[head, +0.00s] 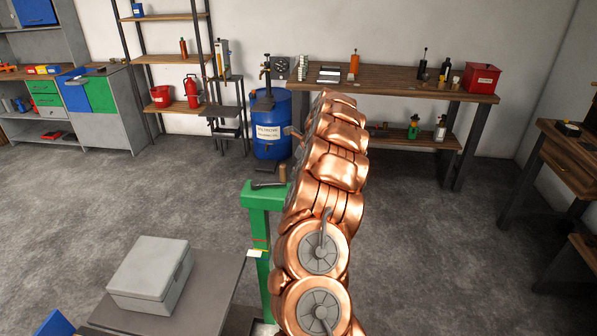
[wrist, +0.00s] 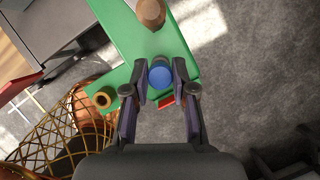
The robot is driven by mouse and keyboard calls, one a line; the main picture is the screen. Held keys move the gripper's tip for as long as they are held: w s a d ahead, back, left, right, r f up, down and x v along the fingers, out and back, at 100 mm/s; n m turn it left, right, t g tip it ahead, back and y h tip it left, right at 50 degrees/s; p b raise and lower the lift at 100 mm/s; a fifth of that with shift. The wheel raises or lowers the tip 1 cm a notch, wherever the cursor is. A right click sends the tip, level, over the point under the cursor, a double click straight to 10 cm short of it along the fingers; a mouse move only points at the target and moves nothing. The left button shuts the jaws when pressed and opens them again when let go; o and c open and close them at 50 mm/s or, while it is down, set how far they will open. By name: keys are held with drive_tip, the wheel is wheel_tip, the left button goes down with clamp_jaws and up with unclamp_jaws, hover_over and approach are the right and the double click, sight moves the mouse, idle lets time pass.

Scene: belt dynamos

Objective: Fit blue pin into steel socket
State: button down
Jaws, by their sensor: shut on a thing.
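In the wrist view my gripper (wrist: 160,72) is shut on the blue pin (wrist: 160,75), whose round end shows between the two fingertips. The pin is over the green top (wrist: 135,38), close to its edge; I cannot tell whether it touches the top. A tan ring with a dark centre (wrist: 102,98) is to the left of the fingers. I cannot make out a steel socket for certain in either view. In the head view my copper-coloured arm hides my fingertips and the pin.
A brown cylinder (wrist: 150,12) stands on the green top, and a small red piece (wrist: 166,102) shows by the fingers. A yellow wire mesh (wrist: 60,128) is at lower left. In the head view a grey box (head: 150,275) is left of the green stand (head: 258,222).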

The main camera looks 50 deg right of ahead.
drive_tip(key=shift+f, duration=1.6)
drive_tip(key=c, duration=0.9)
unclamp_jaws()
drive_tip(key=shift+o, duration=0.2)
drive_tip(key=shift+r, duration=0.15)
drive_tip(key=v, duration=1.1)
drive_tip(key=shift+s+r, duration=0.15)
drive_tip(key=shift+r, duration=0.2)
drive_tip(key=shift+a, duration=0.1)
